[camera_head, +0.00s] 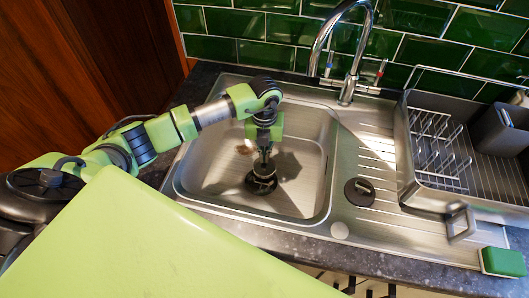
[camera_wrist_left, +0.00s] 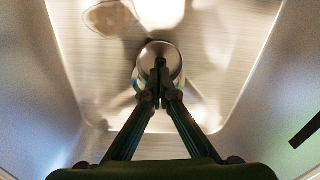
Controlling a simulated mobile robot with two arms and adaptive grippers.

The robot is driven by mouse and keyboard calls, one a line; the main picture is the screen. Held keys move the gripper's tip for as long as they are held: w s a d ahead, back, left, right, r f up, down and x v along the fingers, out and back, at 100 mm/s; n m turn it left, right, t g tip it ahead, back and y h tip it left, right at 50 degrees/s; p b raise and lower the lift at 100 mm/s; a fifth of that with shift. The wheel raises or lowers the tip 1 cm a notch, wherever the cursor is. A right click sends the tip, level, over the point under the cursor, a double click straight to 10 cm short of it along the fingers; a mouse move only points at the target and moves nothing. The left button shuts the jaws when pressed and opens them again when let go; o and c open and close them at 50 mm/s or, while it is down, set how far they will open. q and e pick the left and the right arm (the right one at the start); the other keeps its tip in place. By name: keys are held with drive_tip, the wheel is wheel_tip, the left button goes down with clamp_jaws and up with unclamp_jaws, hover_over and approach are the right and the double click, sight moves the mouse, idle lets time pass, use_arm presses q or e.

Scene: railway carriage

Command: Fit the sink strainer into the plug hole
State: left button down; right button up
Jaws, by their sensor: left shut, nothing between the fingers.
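My left gripper (camera_head: 263,168) reaches straight down into the steel sink basin (camera_head: 215,170). Its fingers are shut with nothing between them. In the wrist view the shut fingertips (camera_wrist_left: 160,92) are just in front of a round silver piece with a dark centre, which looks like the strainer (camera_wrist_left: 150,58). In the head view a dark round area (camera_head: 262,185) lies under the fingertips, at the plug hole. The gripper partly covers it, so I cannot tell whether the strainer sits flush in the hole. My right gripper is not in view.
A black disc with a grey bar (camera_head: 359,191) lies on the drainer, right of the basin. A brownish patch (camera_head: 243,149) shows on the basin floor. The tap (camera_head: 347,90) stands behind. A dish rack (camera_head: 435,150) and green sponge (camera_head: 503,262) are at the right.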

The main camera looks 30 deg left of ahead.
use_arm(q)
drive_tip(key=shift+f+b, duration=0.4)
drive_tip(key=shift+f, duration=0.25)
drive_tip(key=shift+s+f, duration=0.15)
drive_tip(key=shift+s, duration=0.05)
idle(0.3)
drive_tip(key=shift+w+r+p, duration=0.2)
drive_tip(key=shift+r+p, duration=0.6)
drive_tip(key=shift+r, duration=0.2)
drive_tip(key=shift+s+r, duration=0.1)
drive_tip(key=shift+r, duration=0.4)
wheel_tip(320, 180, up, 12)
drive_tip(key=shift+f, duration=0.15)
